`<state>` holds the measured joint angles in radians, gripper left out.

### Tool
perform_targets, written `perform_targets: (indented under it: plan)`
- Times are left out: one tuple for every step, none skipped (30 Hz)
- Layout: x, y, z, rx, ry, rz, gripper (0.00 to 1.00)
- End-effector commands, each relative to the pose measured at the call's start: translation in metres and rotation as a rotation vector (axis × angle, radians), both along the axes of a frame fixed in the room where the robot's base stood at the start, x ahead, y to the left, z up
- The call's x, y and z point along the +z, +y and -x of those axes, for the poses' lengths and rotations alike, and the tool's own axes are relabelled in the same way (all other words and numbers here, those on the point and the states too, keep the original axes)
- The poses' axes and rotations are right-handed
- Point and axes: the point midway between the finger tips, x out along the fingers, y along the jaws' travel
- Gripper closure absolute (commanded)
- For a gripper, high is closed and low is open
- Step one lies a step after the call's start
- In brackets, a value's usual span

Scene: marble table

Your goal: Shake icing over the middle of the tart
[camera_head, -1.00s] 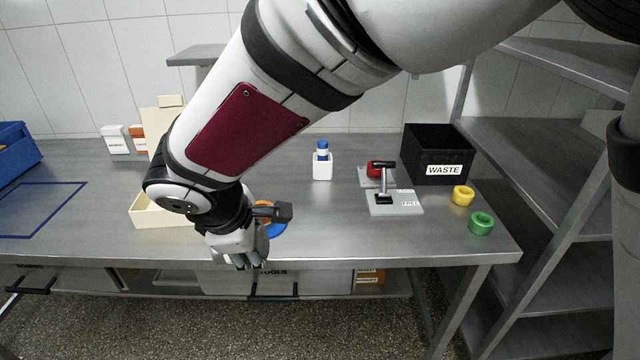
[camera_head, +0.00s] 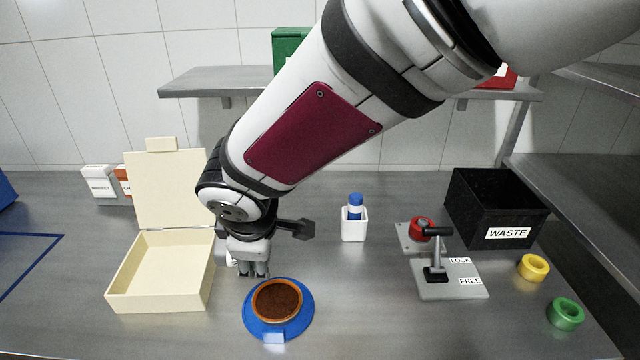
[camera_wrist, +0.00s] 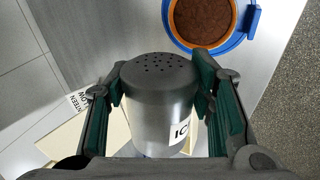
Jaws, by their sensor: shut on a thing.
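The tart (camera_head: 277,300) has an orange-brown crust and dark brown filling and sits on a round blue holder (camera_head: 252,325) on the table. In the wrist view the tart (camera_wrist: 215,20) is at the top, partly cut off. My gripper (camera_head: 254,270) is just behind and left of the tart. In the wrist view it is shut on a metal icing shaker (camera_wrist: 155,100), with a finger on each side. The shaker's grey perforated cap (camera_wrist: 160,68) faces the camera, and part of an "IC" label shows. The shaker is hard to make out in the head view.
An open cream box (camera_head: 160,305) stands left of the gripper. A white container with a blue-capped bottle (camera_head: 354,225), a lock lever plate (camera_head: 465,285), a black waste bin (camera_head: 490,215), and yellow (camera_head: 533,267) and green (camera_head: 566,314) rings are to the right.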

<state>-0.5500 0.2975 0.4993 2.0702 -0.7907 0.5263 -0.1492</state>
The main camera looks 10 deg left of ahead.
Motion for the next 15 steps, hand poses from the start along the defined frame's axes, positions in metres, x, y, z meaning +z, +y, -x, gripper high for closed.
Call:
perform_targets:
  plan:
    - [0.0007,0.0002,0.0001,0.0,0.0,-0.002,0.88]
    - [0.0007,0.0002,0.0001,0.0,0.0,-0.002,0.88]
    - [0.0006,0.0002,0.0001,0.0,0.0,-0.002,0.88]
    - [0.0006,0.0002,0.0001,0.0,0.0,-0.002,0.88]
    - [0.0006,0.0002,0.0001,0.0,0.0,-0.002,0.88]
    - [0.0005,0.0001,0.0,0.0,0.0,-0.002,0.88]
    - [0.0005,0.0002,-0.0001,0.0,0.0,-0.002,0.88]
    - [0.0005,0.0002,-0.0001,0.0,0.0,-0.002,0.88]
    - [0.0005,0.0002,-0.0001,0.0,0.0,-0.002,0.88]
    - [0.0005,0.0001,-0.0001,-0.001,0.0,-0.003,0.88]
    - [0.0006,0.0001,-0.0001,-0.002,0.0,-0.004,0.88]
    - [0.0008,0.0001,-0.0003,-0.004,0.002,-0.006,0.88]
    - [0.0009,-0.0004,-0.0003,-0.005,0.004,-0.011,0.88]
    - [0.001,-0.0012,-0.0004,-0.006,0.008,-0.021,0.88]
    - [0.0013,-0.0018,-0.0006,-0.007,0.013,-0.039,0.88]
